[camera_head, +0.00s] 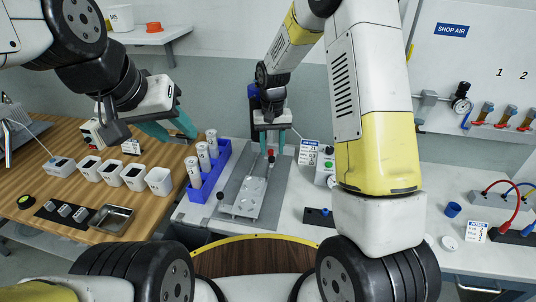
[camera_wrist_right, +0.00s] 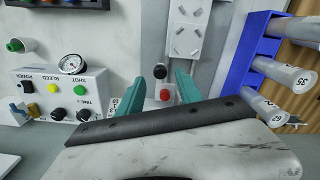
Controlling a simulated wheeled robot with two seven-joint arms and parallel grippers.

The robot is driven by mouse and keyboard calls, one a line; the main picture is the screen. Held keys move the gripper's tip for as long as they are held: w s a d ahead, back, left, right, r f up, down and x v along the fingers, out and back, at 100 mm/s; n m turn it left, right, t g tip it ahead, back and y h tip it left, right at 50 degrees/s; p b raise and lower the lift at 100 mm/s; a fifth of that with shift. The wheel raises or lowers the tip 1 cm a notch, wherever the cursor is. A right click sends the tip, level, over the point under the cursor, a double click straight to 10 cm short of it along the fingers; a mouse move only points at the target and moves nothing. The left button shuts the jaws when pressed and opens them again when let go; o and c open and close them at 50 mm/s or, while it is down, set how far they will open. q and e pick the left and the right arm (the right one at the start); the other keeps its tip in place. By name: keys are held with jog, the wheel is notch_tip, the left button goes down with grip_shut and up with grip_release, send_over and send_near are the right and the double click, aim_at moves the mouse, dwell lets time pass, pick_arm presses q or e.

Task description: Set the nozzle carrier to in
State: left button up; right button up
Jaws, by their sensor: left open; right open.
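A grey base plate (camera_head: 274,189) lies on the white bench and carries a light metal plate with holes (camera_head: 243,197), also in the right wrist view (camera_wrist_right: 188,28). At its far end are a black knob (camera_wrist_right: 160,72) and a red button-like part (camera_wrist_right: 164,95). I cannot tell for certain which part is the nozzle carrier. My right gripper (camera_head: 271,146) is open above this far end; in the right wrist view its teal fingers (camera_wrist_right: 160,90) stand either side of the knob and red part, and contact is unclear. My left gripper (camera_head: 170,129) is open and empty above the wooden table.
A blue rack (camera_head: 222,158) with several white cylinders stands left of the base plate. A control box (camera_wrist_right: 62,95) with a gauge and coloured buttons is beside the right gripper. White bins (camera_head: 134,176) and a metal tray (camera_head: 111,219) sit on the wooden table (camera_head: 38,179).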

jog(key=s+a+r, duration=0.1)
jog(key=s+r, duration=0.1)
jog(key=s, duration=1.4)
jog(key=shift+a, duration=0.35)
jog(key=shift+w+d+m, duration=0.2)
jog(key=shift+w+m, duration=0.05)
jog(key=shift+m, duration=0.05)
jog(key=c, duration=0.5)
jog(key=w+d+m+g+y, duration=0.1)
jog(key=w+d+m, duration=0.1)
jog(key=m, duration=0.1)
jog(key=w+d+m+g+y, duration=0.1)
jog(key=w+d+m, duration=0.2)
jog(key=m, duration=0.1)
jog(key=w+d+m+y, duration=0.2)
jog(key=w+d+m, duration=0.1)
jog(key=shift+f+g, duration=0.3)
jog(key=shift+g, duration=0.1)
grip_shut()
jog(key=w+d+r+m+t+y, duration=0.2)
jog(key=w+d+m+y, duration=0.45)
jog(key=w+d, duration=0.2)
jog(key=a+r+x, duration=0.1)
jog(key=x, duration=1.1)
jog(key=shift+a+m+h, duration=0.3)
jog(key=shift+m+h, duration=0.15)
